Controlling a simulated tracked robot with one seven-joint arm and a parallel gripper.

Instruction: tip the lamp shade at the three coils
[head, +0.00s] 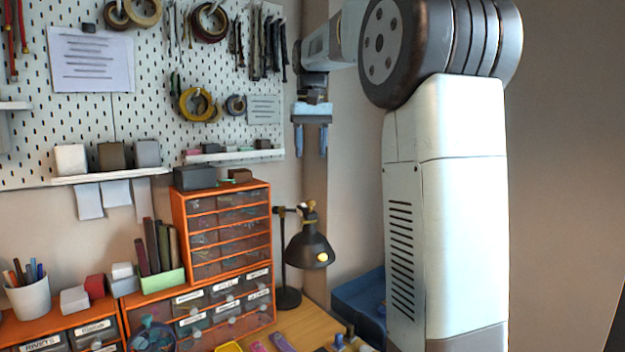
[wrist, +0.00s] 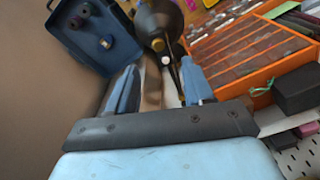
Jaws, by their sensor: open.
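The black desk lamp stands by the wall corner in the head view, its shade (head: 309,247) tilted down with a bright bulb showing at the lower right. Its round base (head: 288,298) rests on the wooden desk. My gripper (head: 311,156) is open and empty, fingers pointing down, well above the shade. In the wrist view the shade (wrist: 155,22) shows beyond the fingertips of my gripper (wrist: 160,78), apart from them. I cannot tell for sure which things are the three coils; a few small round items (wrist: 105,43) lie in the blue bin (wrist: 68,48).
An orange drawer cabinet (head: 178,222) stands left of the lamp, with a dark box (head: 195,178) on top. The pegboard (head: 150,118) with hanging tools and rolls is behind. Small items crowd the wooden desk (head: 302,321). Open air lies between my gripper and the lamp.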

